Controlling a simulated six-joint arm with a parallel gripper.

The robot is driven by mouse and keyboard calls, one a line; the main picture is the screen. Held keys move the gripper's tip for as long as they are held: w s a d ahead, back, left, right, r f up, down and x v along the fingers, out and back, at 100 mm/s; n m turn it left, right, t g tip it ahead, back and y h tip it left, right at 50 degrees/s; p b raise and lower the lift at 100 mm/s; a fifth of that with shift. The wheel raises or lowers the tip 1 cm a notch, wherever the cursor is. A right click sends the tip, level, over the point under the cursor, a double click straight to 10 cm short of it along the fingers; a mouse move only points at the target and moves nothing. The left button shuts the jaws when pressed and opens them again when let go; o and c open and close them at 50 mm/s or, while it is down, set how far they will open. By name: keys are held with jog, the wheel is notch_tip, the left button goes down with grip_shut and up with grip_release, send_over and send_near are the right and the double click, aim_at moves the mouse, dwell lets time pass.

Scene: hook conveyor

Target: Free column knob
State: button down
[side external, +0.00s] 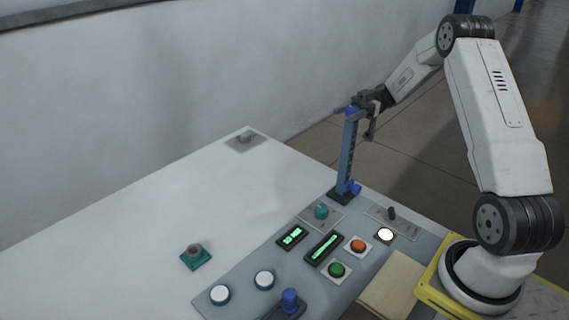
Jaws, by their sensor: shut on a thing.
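A slim blue column (347,155) stands upright on a dark base at the back edge of the grey control panel. A small blue knob (354,187) sits low on its right side, next to the base. My gripper (359,107) is at the top of the column, well above that knob. It is shut on the column's top part; the small size and the dark fingers hide exactly what lies between them. A dark piece hangs down beside the column at the gripper.
The panel holds a teal knob (321,211), two green displays (324,248), an orange button (358,246), a green button (337,269), white buttons (264,280) and a blue knob (289,300). A teal block (195,256) sits on the white table (130,225), which is mostly clear.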

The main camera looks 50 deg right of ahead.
jog(key=shift+w+a+r, duration=0.1)
jog(key=shift+r, duration=0.05)
jog(key=shift+c, duration=0.5)
grip_release()
jog(key=shift+t, duration=0.3)
